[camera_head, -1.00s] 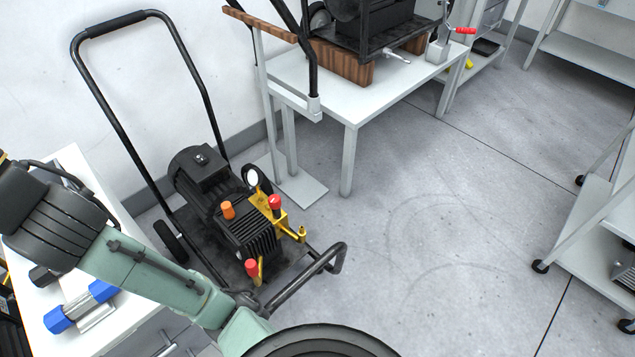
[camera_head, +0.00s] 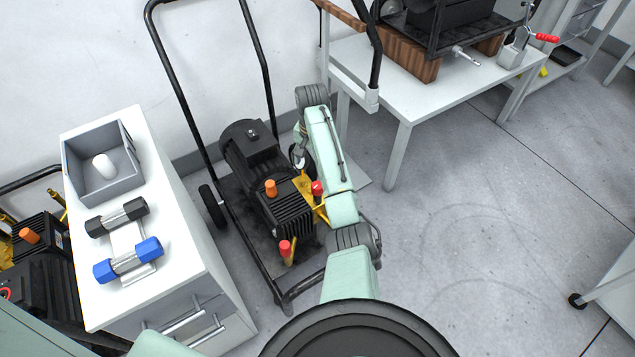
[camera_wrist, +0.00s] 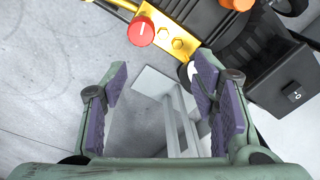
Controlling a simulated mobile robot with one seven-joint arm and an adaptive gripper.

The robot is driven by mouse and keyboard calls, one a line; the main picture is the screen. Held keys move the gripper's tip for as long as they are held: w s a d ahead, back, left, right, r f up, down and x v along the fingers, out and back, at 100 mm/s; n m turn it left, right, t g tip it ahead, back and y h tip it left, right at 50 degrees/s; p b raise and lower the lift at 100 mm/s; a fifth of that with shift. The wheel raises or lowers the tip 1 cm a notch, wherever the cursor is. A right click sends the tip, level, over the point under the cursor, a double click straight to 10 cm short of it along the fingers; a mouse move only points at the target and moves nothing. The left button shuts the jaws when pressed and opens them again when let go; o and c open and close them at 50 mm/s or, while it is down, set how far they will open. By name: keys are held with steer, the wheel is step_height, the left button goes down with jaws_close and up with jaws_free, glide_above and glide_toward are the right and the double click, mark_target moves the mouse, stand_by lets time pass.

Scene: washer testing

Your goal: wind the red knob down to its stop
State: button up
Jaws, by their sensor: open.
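In the head view a red knob (camera_head: 317,188) sits on the yellow bracket (camera_head: 306,183) of a black pump-like machine on a wheeled frame. A second red knob (camera_head: 285,247) stands at the machine's near corner. The wrist view shows one red knob (camera_wrist: 140,31) with a white mark on its face, on a yellow block with bolts. My gripper (camera_wrist: 160,105) is open and empty, its purple-padded fingers apart, with that knob beyond the fingertips and not between them. In the head view my arm reaches over the machine's right side; my fingers are hard to make out there.
An orange knob (camera_head: 270,187) stands on the machine. The cart's black handle (camera_head: 205,125) rises behind it. A white cabinet (camera_head: 185,265) with a grey bin (camera_head: 103,165) and dumbbell-like parts is at left. A white table (camera_head: 400,100) stands behind right.

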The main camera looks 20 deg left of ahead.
mark_target(317, 186)
steer(key=shift+s+d+f+m+g+h, duration=0.15)
steer(key=shift+s+d+f+g, duration=0.1)
steer(key=shift+d+f, duration=0.3)
steer(key=shift+s+d+f+m+g+h, duration=0.2)
steer(key=shift+d+f, duration=0.15)
steer(key=shift+d, duration=0.25)
step_height(317, 186, down, 10)
steer(key=shift+f+p, duration=0.1)
steer(key=shift+p, duration=0.5)
steer(key=c, duration=1.2)
steer(key=shift+o, duration=0.2)
